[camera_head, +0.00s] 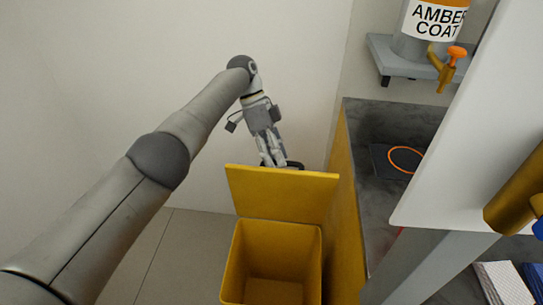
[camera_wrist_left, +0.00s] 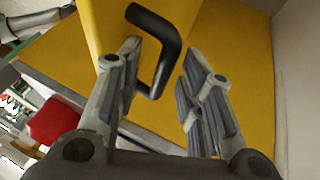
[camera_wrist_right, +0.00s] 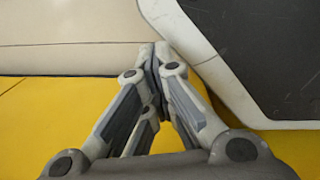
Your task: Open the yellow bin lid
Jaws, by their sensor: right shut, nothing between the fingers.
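The yellow bin (camera_head: 238,262) stands on the floor with its inside in view, and it looks empty. Its yellow lid (camera_head: 290,195) is raised, standing up at the back of the bin. My left gripper (camera_head: 272,163) is behind the lid's top edge. In the left wrist view the left gripper (camera_wrist_left: 158,60) is open, with the lid's black handle (camera_wrist_left: 168,45) between and just beyond its fingertips; I cannot tell whether they touch. In the right wrist view my right gripper (camera_wrist_right: 155,52) is shut and empty, above a yellow surface.
A yellow panel (camera_head: 343,200) with a dark counter (camera_head: 385,125) stands right of the bin. A dispenser labelled AMBER COAT (camera_head: 435,20) sits on a shelf (camera_head: 395,60) above it. A white panel fills the right side. Open floor (camera_head: 180,260) lies left of the bin.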

